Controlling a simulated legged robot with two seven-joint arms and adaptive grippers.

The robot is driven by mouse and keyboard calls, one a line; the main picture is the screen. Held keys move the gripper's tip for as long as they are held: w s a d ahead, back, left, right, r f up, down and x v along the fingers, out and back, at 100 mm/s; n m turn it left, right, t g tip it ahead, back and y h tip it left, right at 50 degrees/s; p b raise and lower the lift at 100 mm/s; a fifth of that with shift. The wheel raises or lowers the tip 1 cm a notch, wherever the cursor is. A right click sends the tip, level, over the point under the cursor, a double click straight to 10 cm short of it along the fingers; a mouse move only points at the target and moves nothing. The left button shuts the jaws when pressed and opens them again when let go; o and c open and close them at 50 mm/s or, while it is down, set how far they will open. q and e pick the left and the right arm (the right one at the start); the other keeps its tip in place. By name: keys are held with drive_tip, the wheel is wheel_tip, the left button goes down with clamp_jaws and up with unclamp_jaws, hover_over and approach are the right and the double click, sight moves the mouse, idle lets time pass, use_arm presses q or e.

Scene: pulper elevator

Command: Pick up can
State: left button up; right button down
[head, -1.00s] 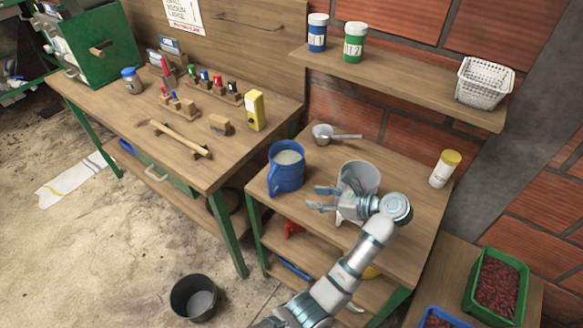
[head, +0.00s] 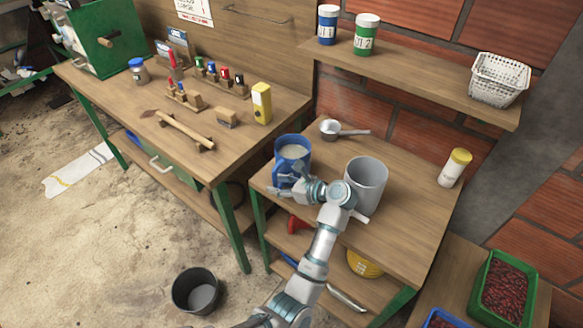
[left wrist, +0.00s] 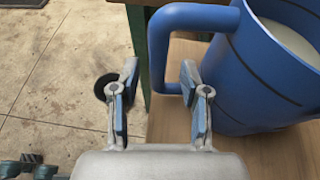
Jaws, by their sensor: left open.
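A blue can (head: 291,165) with a side handle and pale contents stands upright on the small wooden table. In the left wrist view the can (left wrist: 255,85) fills the upper right, and its blue handle (left wrist: 158,50) is just ahead of the fingers. My left gripper (head: 283,184) is at the near side of the can, partly overlapping it in the head view. In the left wrist view the left gripper (left wrist: 158,95) is open, with nothing held between its fingers. The lower end of the handle is close to the right finger; I cannot tell whether they touch. My right gripper is out of view.
A grey container (head: 366,182) stands right of the can, close to my left wrist. A metal scoop (head: 332,129) lies behind. A yellow-lidded jar (head: 454,168) stands at the table's right. A dark bucket (head: 195,291) is on the floor.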

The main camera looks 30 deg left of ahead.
use_arm(q)
drive_tip(key=shift+x, duration=0.85)
drive_tip(key=shift+d, duration=0.1)
clamp_jaws()
drive_tip(key=shift+r, duration=0.2)
